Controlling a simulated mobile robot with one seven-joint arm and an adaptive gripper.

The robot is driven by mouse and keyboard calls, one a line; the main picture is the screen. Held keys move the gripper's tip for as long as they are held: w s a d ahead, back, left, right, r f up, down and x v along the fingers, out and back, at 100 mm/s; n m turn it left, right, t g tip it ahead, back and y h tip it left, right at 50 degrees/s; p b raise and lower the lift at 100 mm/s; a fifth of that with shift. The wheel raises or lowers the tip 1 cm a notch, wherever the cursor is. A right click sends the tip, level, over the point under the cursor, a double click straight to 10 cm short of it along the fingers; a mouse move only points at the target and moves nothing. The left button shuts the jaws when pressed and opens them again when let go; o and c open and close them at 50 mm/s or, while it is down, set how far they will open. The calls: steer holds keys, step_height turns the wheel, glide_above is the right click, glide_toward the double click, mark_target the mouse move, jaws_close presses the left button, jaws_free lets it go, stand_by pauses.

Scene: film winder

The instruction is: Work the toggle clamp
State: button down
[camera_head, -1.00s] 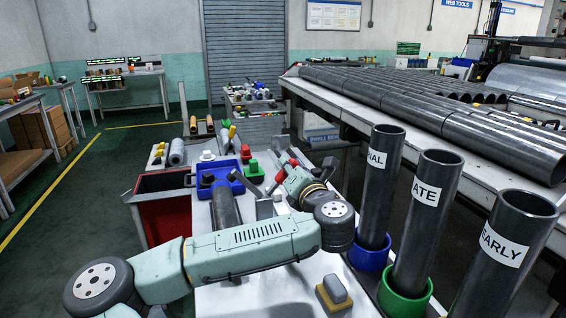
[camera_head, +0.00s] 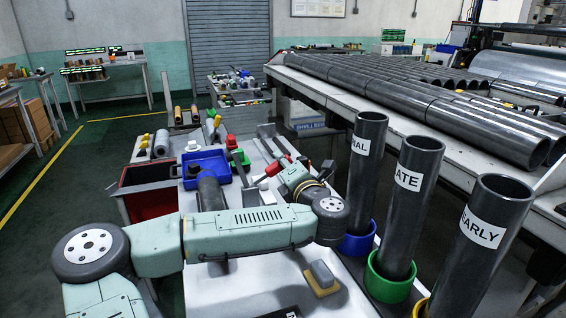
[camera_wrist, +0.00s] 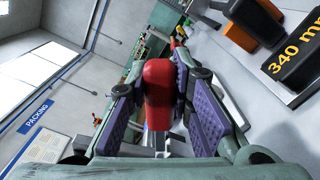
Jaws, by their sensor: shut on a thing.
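In the wrist view, the toggle clamp's red handle (camera_wrist: 158,95) stands between the purple finger pads of my gripper (camera_wrist: 160,105). The pads are shut on it from both sides. In the head view, my gripper (camera_head: 286,170) reaches over the bench beside the red handle (camera_head: 277,167). The clamp's base and metal linkage are mostly hidden by my gripper and arm, so I cannot tell the clamp's exact position.
A blue tray (camera_head: 218,169) and a red bin (camera_head: 151,199) lie left of the clamp. Tall dark tubes (camera_head: 402,215) in coloured holders stand right of my arm. A grey block on a yellow base (camera_head: 322,277) sits at the bench front. Bare bench (camera_head: 240,293) shows beside it.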

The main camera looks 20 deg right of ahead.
steer(key=c, duration=1.4)
jaws_free()
step_height(320, 180, up, 10)
steer(key=shift+f, duration=0.1)
steer(key=shift+c, duration=0.2)
